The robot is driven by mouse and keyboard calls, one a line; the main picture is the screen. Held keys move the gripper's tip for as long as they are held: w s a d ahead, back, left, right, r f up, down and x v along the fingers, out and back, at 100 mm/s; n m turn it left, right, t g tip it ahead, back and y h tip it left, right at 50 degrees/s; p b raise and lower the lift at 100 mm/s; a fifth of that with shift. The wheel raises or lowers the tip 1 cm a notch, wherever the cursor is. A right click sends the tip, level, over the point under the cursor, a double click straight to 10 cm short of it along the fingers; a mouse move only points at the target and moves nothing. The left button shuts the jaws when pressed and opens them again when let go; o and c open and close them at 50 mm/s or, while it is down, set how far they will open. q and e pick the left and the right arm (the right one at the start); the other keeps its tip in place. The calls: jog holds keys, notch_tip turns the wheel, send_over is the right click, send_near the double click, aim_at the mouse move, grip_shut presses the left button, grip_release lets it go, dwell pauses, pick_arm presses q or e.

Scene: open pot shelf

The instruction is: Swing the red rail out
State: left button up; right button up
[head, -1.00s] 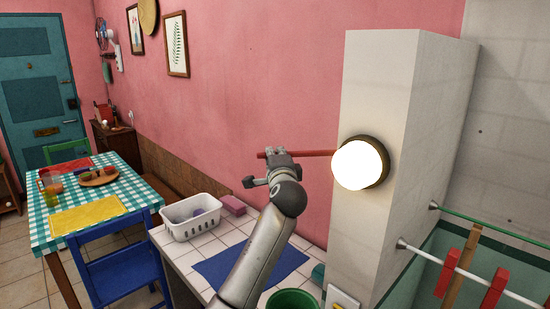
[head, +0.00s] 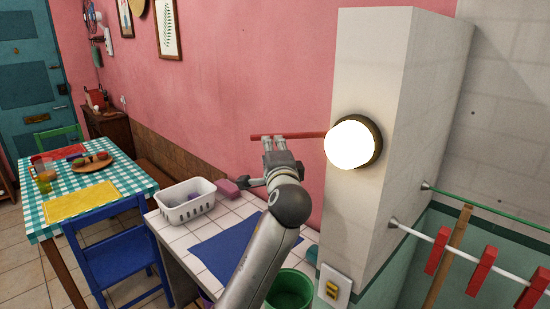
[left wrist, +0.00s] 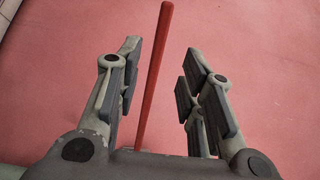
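The red rail (head: 298,135) sticks out from beside the round lamp on the white column and runs left in front of the pink wall. My left gripper (head: 273,141) is at the rail, its fingers pointing up near the middle of the bar. In the left wrist view the gripper (left wrist: 158,75) is open, and the rail (left wrist: 151,80) runs between its two fingers, nearer the left one. A gap shows between the rail and the right finger. Where the rail's lower end goes is hidden behind the gripper's palm. My right gripper is not in view.
A lit round lamp (head: 350,144) sits on the white column (head: 400,75), close right of the gripper. Below are a tiled counter (head: 183,236), a white basket (head: 187,211), a blue mat (head: 225,255) and a green bucket (head: 290,287). Rails with red pegs (head: 481,271) are at right.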

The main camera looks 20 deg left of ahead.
pick_arm(q)
jog(key=v, duration=0.3)
jog(key=shift+s+d, duration=0.15)
jog(key=shift+s, duration=0.15)
